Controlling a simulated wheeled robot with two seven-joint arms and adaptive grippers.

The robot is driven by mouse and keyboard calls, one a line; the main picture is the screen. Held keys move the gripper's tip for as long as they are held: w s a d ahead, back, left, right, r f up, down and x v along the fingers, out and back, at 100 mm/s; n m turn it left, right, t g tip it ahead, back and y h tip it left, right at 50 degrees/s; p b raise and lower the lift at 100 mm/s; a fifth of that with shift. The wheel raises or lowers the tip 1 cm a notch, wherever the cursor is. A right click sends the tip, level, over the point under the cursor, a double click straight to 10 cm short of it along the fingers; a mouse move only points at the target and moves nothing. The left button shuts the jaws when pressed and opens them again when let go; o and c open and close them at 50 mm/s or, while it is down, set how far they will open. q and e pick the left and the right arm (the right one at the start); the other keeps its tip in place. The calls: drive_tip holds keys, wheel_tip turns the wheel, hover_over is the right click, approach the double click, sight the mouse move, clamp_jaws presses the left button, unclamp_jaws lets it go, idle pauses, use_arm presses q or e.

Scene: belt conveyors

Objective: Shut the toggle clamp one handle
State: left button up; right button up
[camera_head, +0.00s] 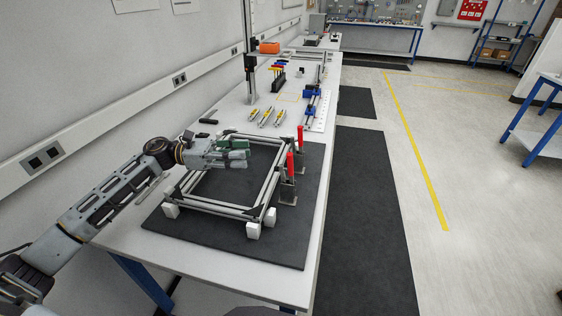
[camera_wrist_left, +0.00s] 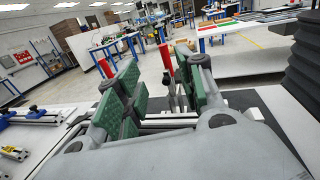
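Two toggle clamps with red handles stand at the right side of an aluminium frame (camera_head: 222,208). The nearer clamp's red handle (camera_head: 291,164) and the farther clamp's red handle (camera_head: 300,136) both point upright. My left gripper (camera_head: 242,151), with green finger pads, is above the frame, to the left of both handles and apart from them. In the left wrist view the gripper (camera_wrist_left: 165,85) is open and empty. One red handle (camera_wrist_left: 167,62) shows beyond the gap between the fingers, the other (camera_wrist_left: 105,68) outside the left finger. Which clamp is number one cannot be told. My right gripper is not in view.
The frame rests on white blocks (camera_head: 253,230) on a dark mat (camera_head: 215,248) on the white table. Yellow-handled tools (camera_head: 265,117) and a blue-ended rail (camera_head: 312,104) lie farther back. The floor right of the table is clear.

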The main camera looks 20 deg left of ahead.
sight(290, 159)
use_arm(q)
drive_tip(key=shift+s+d+f, duration=0.1)
drive_tip(key=shift+s+f, duration=0.1)
drive_tip(key=shift+f, duration=0.25)
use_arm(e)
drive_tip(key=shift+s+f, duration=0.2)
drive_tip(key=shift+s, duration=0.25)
use_arm(q)
drive_tip(key=shift+d, duration=0.15)
drive_tip(key=p+x, duration=0.2)
drive_tip(key=x, duration=0.9)
drive_tip(key=shift+d+f, duration=0.1)
drive_tip(key=shift+d, duration=0.15)
drive_tip(key=shift+x, duration=0.9)
drive_tip(key=shift+w+d+p, duration=0.1)
drive_tip(key=shift+d+p, duration=0.05)
drive_tip(key=shift+p, duration=0.15)
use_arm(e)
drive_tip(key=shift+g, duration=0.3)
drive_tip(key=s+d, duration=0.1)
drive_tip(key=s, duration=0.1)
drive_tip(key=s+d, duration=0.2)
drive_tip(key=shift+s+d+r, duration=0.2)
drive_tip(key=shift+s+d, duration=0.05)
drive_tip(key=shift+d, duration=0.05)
